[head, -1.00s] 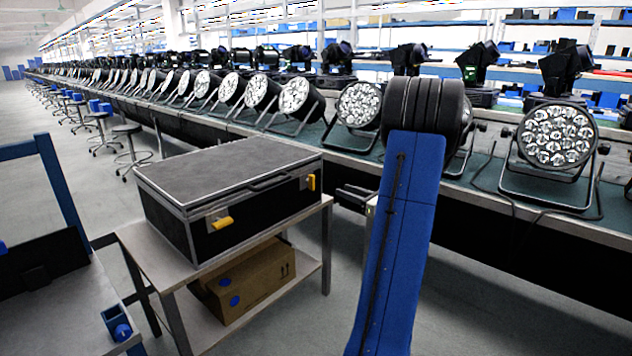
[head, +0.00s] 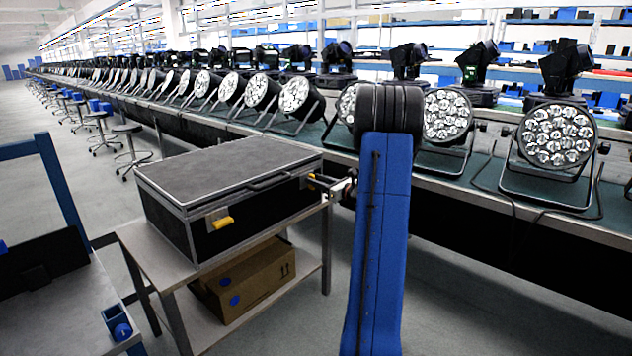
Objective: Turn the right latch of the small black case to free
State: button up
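The small black case (head: 240,210) lies closed on a metal table, with a grey lid top and metal edges. Its left latch (head: 223,222) is yellow and lies nearly level on a metal plate. The right latch (head: 311,176) is yellow and sits near the right end of the case's front. It is mostly hidden by my gripper (head: 318,182), whose fingers reach it from the right. Whether the fingers are apart or closed on the latch cannot be made out at this size.
The metal table (head: 185,270) has a lower shelf with a cardboard box (head: 250,283). A long bench (head: 470,180) with rows of par cans runs behind. A blue-framed cart (head: 75,310) stands at the left front. Open floor lies right of the table.

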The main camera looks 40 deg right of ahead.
jog(key=shift+w, duration=0.1)
jog(key=shift+c, duration=0.7)
grip_shut()
jog(key=shift+a+n, duration=0.1)
jog(key=shift+n, duration=0.3)
jog(key=n, duration=0.5)
jog(key=a+f+n, duration=0.1)
jog(key=n, duration=1.1)
jog(key=shift+a+f, duration=0.25)
jog(key=shift+f, duration=0.05)
